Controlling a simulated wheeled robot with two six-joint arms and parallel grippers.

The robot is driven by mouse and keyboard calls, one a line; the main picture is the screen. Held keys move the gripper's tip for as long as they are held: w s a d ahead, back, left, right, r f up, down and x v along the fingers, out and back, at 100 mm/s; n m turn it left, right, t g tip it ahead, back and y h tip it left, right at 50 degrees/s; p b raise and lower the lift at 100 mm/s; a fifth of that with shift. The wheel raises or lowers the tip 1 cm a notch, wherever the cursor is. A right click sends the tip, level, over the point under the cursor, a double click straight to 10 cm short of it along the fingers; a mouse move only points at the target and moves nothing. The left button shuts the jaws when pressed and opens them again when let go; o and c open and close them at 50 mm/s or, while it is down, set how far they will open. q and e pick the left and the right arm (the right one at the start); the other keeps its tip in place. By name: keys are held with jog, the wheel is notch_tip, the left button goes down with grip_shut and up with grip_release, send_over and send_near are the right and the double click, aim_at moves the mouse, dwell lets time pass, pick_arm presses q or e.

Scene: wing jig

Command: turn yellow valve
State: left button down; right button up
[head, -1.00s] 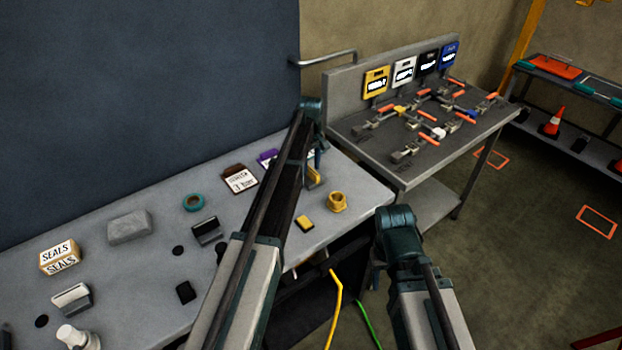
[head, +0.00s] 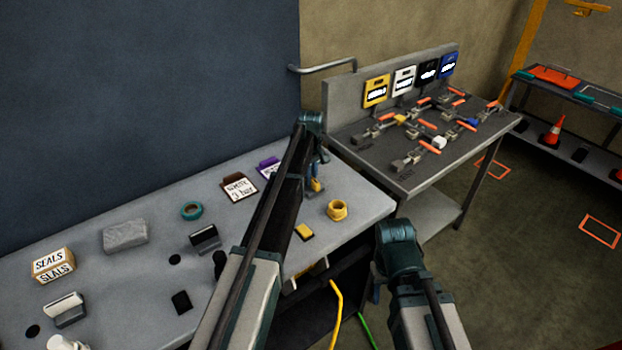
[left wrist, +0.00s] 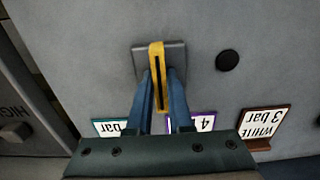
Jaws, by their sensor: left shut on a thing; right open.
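A yellow handle (left wrist: 157,55) on a grey square base (left wrist: 140,58) stands on the grey bench in the left wrist view. It also shows in part in the head view (head: 316,184), at the bench's far right part. My left gripper (left wrist: 159,80) is shut on this handle, with one blue finger on each side. In the head view my left gripper (head: 317,172) is mostly hidden by its arm. My right gripper (head: 376,292) hangs in front of the bench, mostly hidden by its own wrist. It is open, and I see nothing in it.
A yellow ring-shaped part (head: 337,210) and a small yellow-topped block (head: 303,232) stand near the bench's front edge. Cards, a teal tape roll (head: 191,211) and a seals box (head: 53,264) lie further left. A second table (head: 375,150) holds several orange-handled clamps.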

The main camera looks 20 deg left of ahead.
pick_arm(q)
jog(key=shift+m, duration=0.4)
jog(key=m, duration=1.3)
jog(key=shift+m, duration=2.2)
jog(key=c, duration=0.8)
grip_release()
